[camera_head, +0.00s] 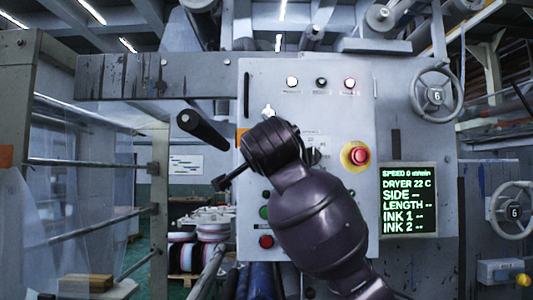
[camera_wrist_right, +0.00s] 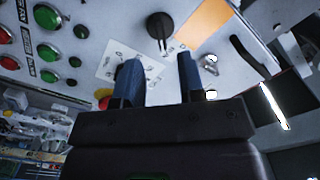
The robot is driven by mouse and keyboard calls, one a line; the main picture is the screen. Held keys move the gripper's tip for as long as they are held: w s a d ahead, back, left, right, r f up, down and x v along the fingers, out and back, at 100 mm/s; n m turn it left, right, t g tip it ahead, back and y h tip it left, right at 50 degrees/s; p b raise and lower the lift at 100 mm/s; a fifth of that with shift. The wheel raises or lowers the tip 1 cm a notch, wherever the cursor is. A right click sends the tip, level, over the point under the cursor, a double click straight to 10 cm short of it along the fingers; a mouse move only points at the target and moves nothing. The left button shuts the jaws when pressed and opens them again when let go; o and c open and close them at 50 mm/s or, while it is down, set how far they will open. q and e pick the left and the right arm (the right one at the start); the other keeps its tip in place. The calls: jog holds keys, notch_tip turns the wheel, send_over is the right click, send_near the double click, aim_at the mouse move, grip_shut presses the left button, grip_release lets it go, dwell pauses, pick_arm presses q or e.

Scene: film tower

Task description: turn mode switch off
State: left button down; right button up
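A black rotary knob with a thin pointer (camera_wrist_right: 160,26) sits on the grey control panel (camera_head: 345,95); I take it for the mode switch, but no label is readable. In the right wrist view my right gripper (camera_wrist_right: 159,62) is open, its two blue fingers apart and pointing at the panel. The knob shows just beyond the gap between the fingertips, with nothing gripped. Whether the fingers touch it I cannot tell. In the head view my right wrist covers this part of the panel and hides the fingers. My left gripper is not in view.
A red emergency button on a yellow ring (camera_head: 358,156) is close to the right of my wrist. Green (camera_wrist_right: 49,53) and red buttons line the panel. A display (camera_head: 408,200) and handwheels (camera_head: 436,96) are at the right. A dark bar (camera_head: 203,130) juts out at the left.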

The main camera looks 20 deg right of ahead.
jog(key=p+x, duration=0.1)
jog(key=x, duration=0.5)
jog(key=shift+p, duration=0.3)
jog(key=shift+w, duration=0.1)
jog(key=shift+c, duration=0.3)
jog(key=shift+f, duration=0.1)
grip_shut()
